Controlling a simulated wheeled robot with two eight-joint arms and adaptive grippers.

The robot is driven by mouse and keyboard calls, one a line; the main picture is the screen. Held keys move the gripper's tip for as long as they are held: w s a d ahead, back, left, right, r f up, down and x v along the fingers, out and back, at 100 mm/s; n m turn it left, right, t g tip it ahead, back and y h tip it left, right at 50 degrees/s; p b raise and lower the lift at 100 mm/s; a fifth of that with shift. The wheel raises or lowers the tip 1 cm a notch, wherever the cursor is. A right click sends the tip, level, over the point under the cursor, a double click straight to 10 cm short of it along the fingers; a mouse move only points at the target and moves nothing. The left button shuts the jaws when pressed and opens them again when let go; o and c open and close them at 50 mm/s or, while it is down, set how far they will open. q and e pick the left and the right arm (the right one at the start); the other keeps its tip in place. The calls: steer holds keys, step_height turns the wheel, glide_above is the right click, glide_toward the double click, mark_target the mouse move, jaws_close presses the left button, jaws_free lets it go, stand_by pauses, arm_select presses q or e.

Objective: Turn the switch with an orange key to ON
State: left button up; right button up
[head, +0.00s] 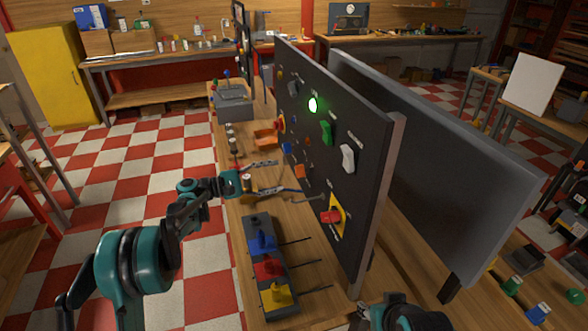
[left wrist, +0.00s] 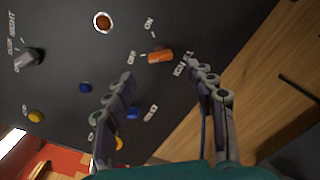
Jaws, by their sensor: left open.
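The orange key (left wrist: 160,56) sits in a switch on the black panel (left wrist: 70,70). In the left wrist view it lies nearly level, one end towards the OFF label, with the ON label above it. In the head view the orange key (head: 300,171) is low on the panel's face. My left gripper (head: 277,177) is open and empty, pointing at the panel. In the left wrist view the gripper's (left wrist: 162,72) fingers stand on both sides of the key, apparently short of it. My right arm shows at the bottom edge of the head view; its jaws are unclear.
A green switch (head: 327,132), a white switch (head: 348,158) and a red switch (head: 332,216) share the panel. A box with blue, red and yellow levers (head: 262,241) stands on the bench below my left gripper. A grey panel (head: 430,150) stands behind.

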mark_target(301, 171)
arm_select(q)
steer(key=b+x, duration=0.2)
steer(key=x, duration=0.5)
steer(key=shift+s, duration=0.1)
steer(key=c, duration=1.2)
